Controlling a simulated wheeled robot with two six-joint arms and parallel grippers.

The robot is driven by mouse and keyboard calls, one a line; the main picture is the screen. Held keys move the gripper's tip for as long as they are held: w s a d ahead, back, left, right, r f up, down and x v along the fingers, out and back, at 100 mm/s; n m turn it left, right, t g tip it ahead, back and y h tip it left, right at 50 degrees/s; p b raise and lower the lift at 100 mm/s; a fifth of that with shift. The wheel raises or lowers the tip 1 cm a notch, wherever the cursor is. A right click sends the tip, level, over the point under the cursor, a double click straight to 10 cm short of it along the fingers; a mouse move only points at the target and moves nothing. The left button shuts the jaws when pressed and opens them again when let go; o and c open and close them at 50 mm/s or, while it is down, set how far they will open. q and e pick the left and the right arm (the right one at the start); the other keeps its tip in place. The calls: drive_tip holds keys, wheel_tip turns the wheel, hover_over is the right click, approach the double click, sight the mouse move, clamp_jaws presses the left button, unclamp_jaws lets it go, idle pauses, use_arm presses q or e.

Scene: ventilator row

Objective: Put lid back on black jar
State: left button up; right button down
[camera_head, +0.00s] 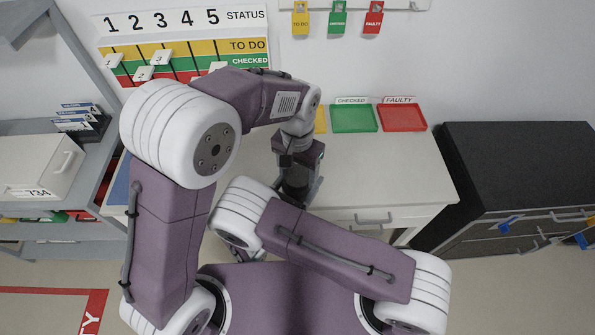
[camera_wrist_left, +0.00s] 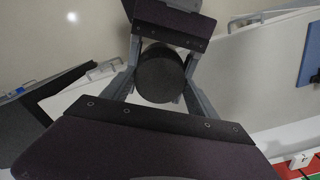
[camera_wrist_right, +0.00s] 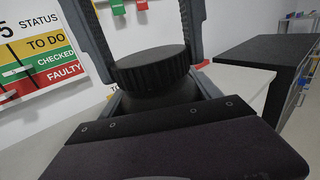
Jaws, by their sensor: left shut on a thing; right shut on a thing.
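A black ribbed lid (camera_wrist_right: 153,68) sits level over the mouth of a black jar (camera_wrist_right: 160,101) in the right wrist view. They look to be touching; I cannot tell if the lid is fully seated. My left gripper (camera_wrist_right: 141,38) reaches down from above, shut on the lid. In the left wrist view, the round black top (camera_wrist_left: 160,72) lies between the fingers. My right gripper (camera_wrist_right: 160,88) is shut on the jar body from the side. In the head view, the jar (camera_head: 296,187) is a small dark shape under my left gripper (camera_head: 300,163), mostly hidden by my arms.
The white table (camera_head: 385,170) holds a green tray (camera_head: 353,118) and a red tray (camera_head: 402,118) at the back. A dark cabinet (camera_head: 515,165) stands right. A grey shelf with a pale box (camera_head: 35,165) stands left. A status board (camera_head: 185,45) hangs on the wall.

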use_arm(q)
drive_tip(key=m, duration=1.3)
drive_tip(key=shift+m, duration=0.3)
drive_tip(key=m, duration=1)
drive_tip(key=shift+m, duration=0.3)
drive_tip(key=o, duration=1.5)
drive_tip(key=shift+o, duration=0.2)
drive_tip(key=shift+r, duration=2.25)
